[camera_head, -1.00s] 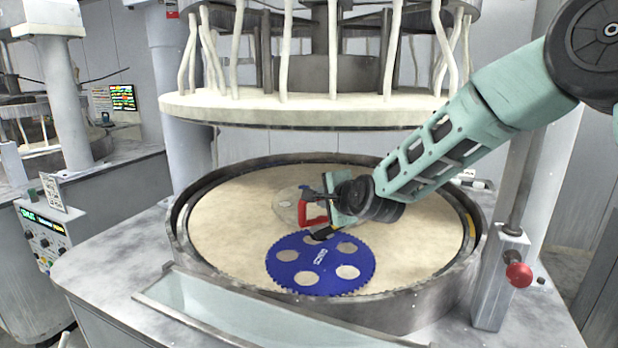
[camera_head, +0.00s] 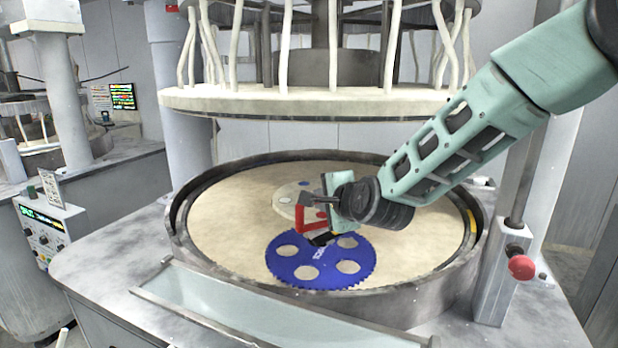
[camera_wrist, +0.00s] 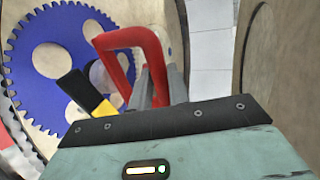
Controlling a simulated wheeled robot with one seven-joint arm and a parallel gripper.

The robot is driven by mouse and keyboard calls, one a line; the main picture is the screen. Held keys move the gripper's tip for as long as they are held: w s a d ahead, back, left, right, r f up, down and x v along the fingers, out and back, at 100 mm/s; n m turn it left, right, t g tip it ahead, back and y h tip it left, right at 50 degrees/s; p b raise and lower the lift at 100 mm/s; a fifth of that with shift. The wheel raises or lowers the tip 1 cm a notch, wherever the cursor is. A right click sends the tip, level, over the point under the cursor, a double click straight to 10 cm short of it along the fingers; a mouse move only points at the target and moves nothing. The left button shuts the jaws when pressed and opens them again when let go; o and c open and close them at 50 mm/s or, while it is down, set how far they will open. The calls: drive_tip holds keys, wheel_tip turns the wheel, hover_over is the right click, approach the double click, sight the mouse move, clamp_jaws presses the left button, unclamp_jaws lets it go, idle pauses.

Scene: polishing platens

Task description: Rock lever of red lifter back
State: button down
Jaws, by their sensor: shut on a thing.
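The red lifter (camera_head: 311,221) has a bent red handle. It stands over the blue toothed disc (camera_head: 345,281), which lies on the pale round platen (camera_head: 225,225). My gripper (camera_head: 321,205) is at the lifter. In the wrist view, the grey fingers (camera_wrist: 154,88) are shut on the red handle (camera_wrist: 133,38) at its right leg. The lever, black with a yellow part (camera_wrist: 88,92), sticks out left of the handle, in front of the blue disc (camera_wrist: 32,48). The lifter's underside is hidden, so I cannot tell whether it touches the disc.
A grey raised rim (camera_head: 195,270) surrounds the platen. A pale upper plate (camera_head: 300,103) hangs above it. A whitish disc (camera_head: 287,204) lies behind the lifter. A post with a red knob (camera_head: 521,267) stands at right, and a clear trough (camera_head: 250,310) runs along the front.

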drive_tip(key=s+a+b, duration=0.2)
drive_tip(key=s+b, duration=0.1)
drive_tip(key=s, duration=2.3)
drive_tip(key=shift+s, duration=0.15)
idle(2.8)
drive_tip(key=shift+a+r, duration=0.1)
